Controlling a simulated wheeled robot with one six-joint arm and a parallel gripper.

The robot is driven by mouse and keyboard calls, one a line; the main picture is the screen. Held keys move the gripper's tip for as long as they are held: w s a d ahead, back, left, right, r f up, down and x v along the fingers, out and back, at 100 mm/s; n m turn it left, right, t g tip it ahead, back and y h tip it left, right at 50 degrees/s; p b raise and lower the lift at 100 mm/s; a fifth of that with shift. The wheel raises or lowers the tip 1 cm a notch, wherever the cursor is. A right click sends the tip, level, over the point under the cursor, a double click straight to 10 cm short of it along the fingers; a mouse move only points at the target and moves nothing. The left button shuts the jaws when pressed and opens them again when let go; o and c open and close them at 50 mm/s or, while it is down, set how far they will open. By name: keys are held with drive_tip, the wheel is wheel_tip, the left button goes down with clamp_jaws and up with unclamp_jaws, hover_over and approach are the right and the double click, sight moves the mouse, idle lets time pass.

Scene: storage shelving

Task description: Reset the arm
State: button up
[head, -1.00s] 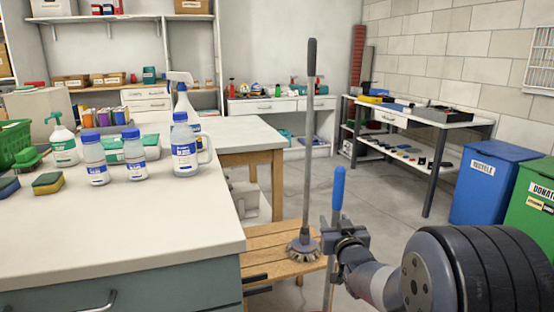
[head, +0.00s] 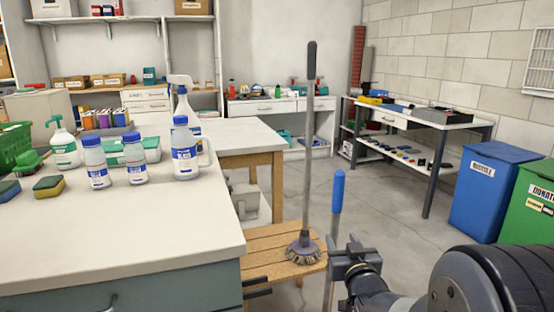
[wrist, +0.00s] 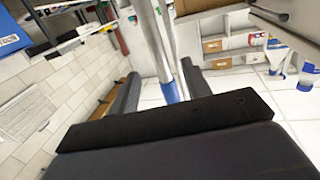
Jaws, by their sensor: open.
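My gripper (head: 350,260) is at the lower right of the head view, open and empty, just right of a grey pole with a blue grip (head: 338,190). The pole stands nearly upright; its lower end is out of frame. In the wrist view my two dark fingers (wrist: 160,74) are spread apart. The grey pole with its blue end (wrist: 171,92) shows between them in the picture, tilted. I cannot tell whether either finger touches it.
A long-handled brush (head: 304,245) stands on a wooden slatted stool (head: 262,243). The near counter (head: 130,235) holds bottles and sponges at left. Blue (head: 487,195) and green (head: 530,212) bins stand right. Floor in the middle is clear.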

sight(336, 228)
drive_tip(key=w, duration=0.2)
drive_tip(key=w+b, duration=0.1)
drive_tip(key=w, duration=0.4)
drive_tip(key=shift+w+a+f, duration=0.15)
drive_tip(key=shift+a+f, duration=0.05)
drive_tip(key=shift+a, duration=0.1)
wheel_tip(336, 228, up, 18)
drive_tip(key=p, duration=1.2)
drive_tip(key=shift+s+r, duration=0.1)
drive_tip(key=shift+s, duration=0.1)
